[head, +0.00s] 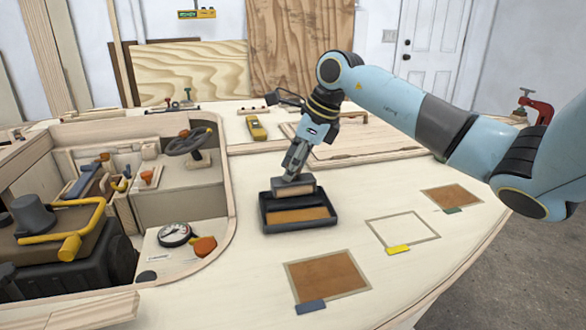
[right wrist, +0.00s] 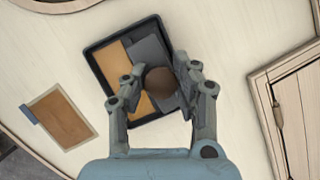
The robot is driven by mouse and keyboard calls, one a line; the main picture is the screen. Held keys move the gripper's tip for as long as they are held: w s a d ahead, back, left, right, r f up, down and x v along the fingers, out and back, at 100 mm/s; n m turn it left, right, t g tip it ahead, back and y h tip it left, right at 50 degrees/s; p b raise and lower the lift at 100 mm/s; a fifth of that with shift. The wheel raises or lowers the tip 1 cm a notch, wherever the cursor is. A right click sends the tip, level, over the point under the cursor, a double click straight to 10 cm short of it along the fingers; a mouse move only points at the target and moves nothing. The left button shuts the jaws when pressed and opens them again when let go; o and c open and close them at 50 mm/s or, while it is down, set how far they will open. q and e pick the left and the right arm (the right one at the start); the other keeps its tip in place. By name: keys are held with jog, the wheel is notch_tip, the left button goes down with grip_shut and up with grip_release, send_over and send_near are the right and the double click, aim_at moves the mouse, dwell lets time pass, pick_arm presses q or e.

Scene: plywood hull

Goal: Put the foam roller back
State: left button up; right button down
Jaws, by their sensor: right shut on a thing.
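The black tray (head: 300,226) sits on the plywood deck, with an orange-tan bottom and a grey part inside in the right wrist view (right wrist: 97,85). My right gripper (head: 293,172) points down at the tray's back part. It is shut on the foam roller (head: 293,188), which shows as a grey and tan piece. In the right wrist view a round brown part of it (right wrist: 160,82) sits between the fingers (right wrist: 160,90), over the tray. I cannot tell whether the roller touches the tray. My left gripper is not in view.
An orange-brown patch with a blue tab (head: 326,275) lies in front of the tray. An empty outlined square with a yellow tab (head: 403,229) and another brown patch (head: 451,197) lie right. A cockpit with a steering wheel (head: 188,142) stands left. A yellow tool (head: 256,128) lies behind.

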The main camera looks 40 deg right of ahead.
jog(key=shift+f, duration=0.4)
jog(key=shift+f+b, duration=0.55)
jog(key=shift+b, duration=0.05)
jog(key=c, duration=1)
grip_release()
jog(key=shift+r, duration=0.1)
jog(key=shift+r+p, duration=0.25)
jog(key=shift+p, duration=0.05)
jog(key=p+v, duration=0.1)
jog(key=v, duration=1.1)
jog(key=shift+r, duration=0.25)
